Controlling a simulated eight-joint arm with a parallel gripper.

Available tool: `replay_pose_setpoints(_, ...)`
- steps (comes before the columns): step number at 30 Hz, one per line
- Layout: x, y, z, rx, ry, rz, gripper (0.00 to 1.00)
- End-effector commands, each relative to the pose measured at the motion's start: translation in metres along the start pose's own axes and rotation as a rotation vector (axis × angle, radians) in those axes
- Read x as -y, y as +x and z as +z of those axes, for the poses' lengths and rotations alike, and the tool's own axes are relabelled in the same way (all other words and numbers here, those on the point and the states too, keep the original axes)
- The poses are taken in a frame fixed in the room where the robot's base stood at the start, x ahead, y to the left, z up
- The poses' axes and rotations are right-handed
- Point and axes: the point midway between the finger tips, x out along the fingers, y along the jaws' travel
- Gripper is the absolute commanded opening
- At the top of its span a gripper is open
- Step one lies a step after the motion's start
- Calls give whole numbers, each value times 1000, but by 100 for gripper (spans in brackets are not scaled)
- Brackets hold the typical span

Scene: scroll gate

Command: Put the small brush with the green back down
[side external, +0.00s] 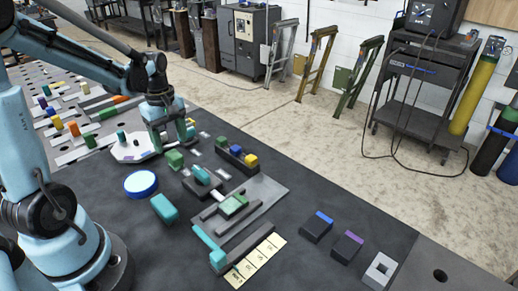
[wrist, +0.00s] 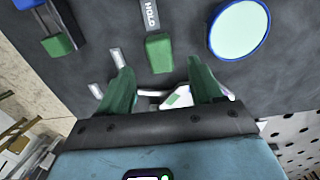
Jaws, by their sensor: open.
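A small green block (side external: 175,158), which may be the green-backed brush, rests on the dark mat; no bristles can be made out. Another green-topped piece (side external: 234,205) lies in a dark grey fixture (side external: 258,238).
A blue-rimmed disc (side external: 141,184) and a teal block (side external: 164,207) lie nearby. A white plate (side external: 126,153) is left of my gripper. A dark rack with coloured blocks (side external: 237,158) stands right. Blue-striped (side external: 317,227) and purple-striped (side external: 346,247) dark blocks lie at the front right.

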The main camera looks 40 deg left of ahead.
Motion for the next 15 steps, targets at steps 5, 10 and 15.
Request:
replay_pose_setpoints(5,0,-27,0,0,0,0,66)
replay_pose_setpoints(10,0,-45,0,0,0,0,66)
replay_pose_setpoints(15,0,-53,1,-1,9,3,66)
